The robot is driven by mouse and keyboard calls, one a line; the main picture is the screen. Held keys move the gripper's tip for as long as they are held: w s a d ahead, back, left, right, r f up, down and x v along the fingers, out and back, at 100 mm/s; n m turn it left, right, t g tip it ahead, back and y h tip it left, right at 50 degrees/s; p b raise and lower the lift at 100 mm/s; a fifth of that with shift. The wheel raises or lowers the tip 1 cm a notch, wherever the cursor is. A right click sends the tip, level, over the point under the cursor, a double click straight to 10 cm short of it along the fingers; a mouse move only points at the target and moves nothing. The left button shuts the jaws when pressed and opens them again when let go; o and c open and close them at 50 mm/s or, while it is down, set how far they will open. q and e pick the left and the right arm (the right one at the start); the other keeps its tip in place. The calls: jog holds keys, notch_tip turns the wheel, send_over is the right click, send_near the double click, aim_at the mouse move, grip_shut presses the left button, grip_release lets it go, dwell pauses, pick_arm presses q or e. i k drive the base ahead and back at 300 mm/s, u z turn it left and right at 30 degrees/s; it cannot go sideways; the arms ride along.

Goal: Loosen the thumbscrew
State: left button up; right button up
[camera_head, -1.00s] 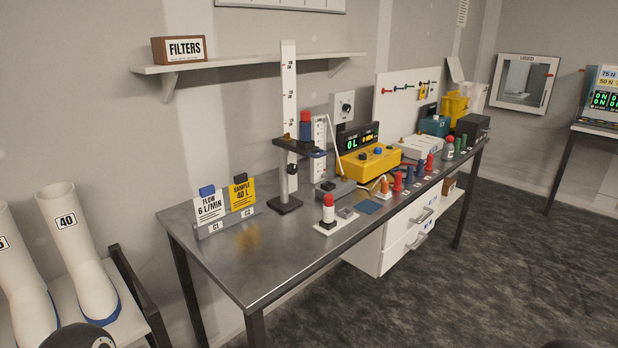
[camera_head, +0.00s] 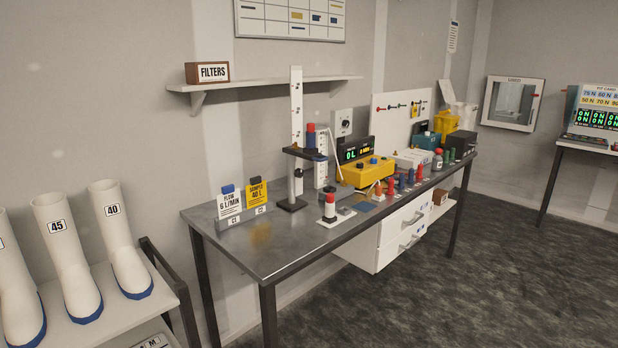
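A tall white upright scale (camera_head: 296,110) stands on a dark base (camera_head: 291,204) on the metal bench. A dark carriage (camera_head: 304,153) is mounted on it partway up and bears a red and blue cylinder (camera_head: 311,136). A small dark knob (camera_head: 298,173) shows on the upright below the carriage, and a blue part shows at the carriage's right end. Which of these is the thumbscrew is too small to tell. Neither of my grippers is in view.
The metal bench (camera_head: 262,257) is bare at its front left. A yellow unit (camera_head: 365,172) and several small coloured items stand to the right of the upright. Sign cards (camera_head: 257,192) stand on the left. White boots (camera_head: 122,245) stand on a rack at far left.

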aim_at(299, 173)
jog(key=u, duration=0.15)
jog(key=i, duration=0.9)
jog(key=z, duration=0.1)
